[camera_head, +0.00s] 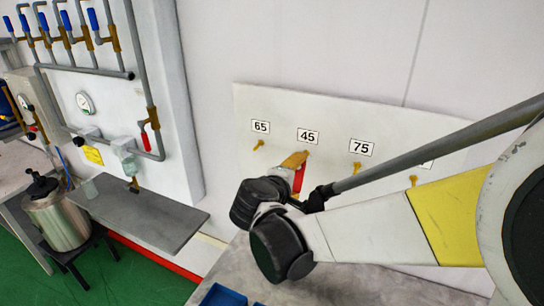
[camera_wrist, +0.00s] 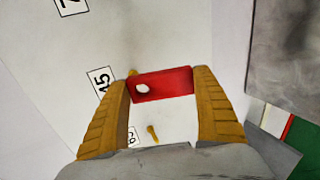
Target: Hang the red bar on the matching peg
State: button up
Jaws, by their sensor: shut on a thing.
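My gripper (camera_head: 296,164) is shut on the red bar (camera_head: 298,181) in front of the peg board, just below the 45 label (camera_head: 308,137). In the wrist view the bar (camera_wrist: 172,84) lies between both yellow fingers. Its hole, near the left end, shows pale board through it. A brass peg (camera_wrist: 132,72), beside the 45 label (camera_wrist: 101,83), shows just past the bar's upper left edge, apart from the hole. Another peg (camera_wrist: 153,134) shows by the 65 label. No number is visible on the bar. In the head view my gripper hides the 45 peg.
The white peg board (camera_head: 282,114) also bears a 65 peg (camera_head: 259,145), a 75 peg (camera_head: 356,167) and a right-hand peg (camera_head: 413,181) whose label my arm covers. A grey table (camera_head: 370,285) with a blue tray (camera_head: 224,295) lies below. A grey shelf (camera_head: 140,212) is left.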

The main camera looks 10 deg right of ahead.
jog(key=shift+w+d, duration=0.5)
jog(key=shift+w, duration=0.25)
jog(key=shift+w+d, duration=0.45)
jog(key=shift+w, duration=0.25)
jog(key=shift+w+d+f+b, duration=0.25)
jog(key=shift+w+d+b, duration=0.1)
jog(key=shift+w+b, duration=0.1)
jog(key=o, duration=1.2)
jog(key=shift+c, duration=0.2)
